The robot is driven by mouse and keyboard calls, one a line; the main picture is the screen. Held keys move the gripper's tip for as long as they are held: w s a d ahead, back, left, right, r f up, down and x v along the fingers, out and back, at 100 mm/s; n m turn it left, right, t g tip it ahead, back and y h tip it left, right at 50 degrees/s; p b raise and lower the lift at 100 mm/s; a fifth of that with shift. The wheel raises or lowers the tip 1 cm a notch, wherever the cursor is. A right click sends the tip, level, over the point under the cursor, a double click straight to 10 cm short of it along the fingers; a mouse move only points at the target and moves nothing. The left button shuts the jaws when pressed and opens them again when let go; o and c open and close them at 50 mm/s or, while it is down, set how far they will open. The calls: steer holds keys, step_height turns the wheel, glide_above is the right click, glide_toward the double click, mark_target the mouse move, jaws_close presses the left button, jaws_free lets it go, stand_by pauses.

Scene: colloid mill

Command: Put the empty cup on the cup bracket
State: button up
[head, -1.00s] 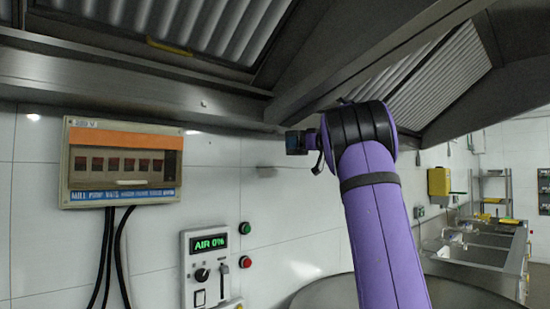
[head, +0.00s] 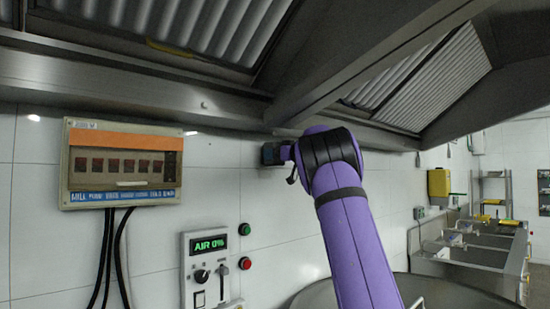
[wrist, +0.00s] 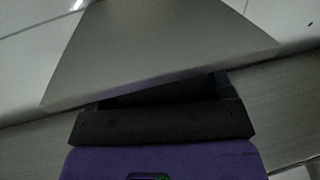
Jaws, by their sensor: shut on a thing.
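A smooth grey tapered thing (wrist: 160,50), which I take to be the empty cup, fills the upper middle of the wrist view. It sits right in front of the dark body of my gripper (wrist: 160,120) and hides the fingertips; my gripper is shut on it. In the head view my gripper (head: 272,153) shows as a small dark block at the end of my purple arm, close to the white tiled wall and below the hood edge. The cup cannot be made out there. I cannot clearly identify the cup bracket in either current view.
The metal hood (head: 230,113) hangs low just above my arm. A breaker box (head: 122,165) and an AIR 0% control panel (head: 208,268) are on the wall to the left. A large round metal vessel (head: 440,293) stands below my arm. Sinks (head: 475,250) are at the right.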

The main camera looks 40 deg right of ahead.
steer(key=shift+f, duration=0.25)
steer(key=shift+f, duration=0.15)
steer(key=o, duration=0.9)
steer(key=shift+o, duration=0.2)
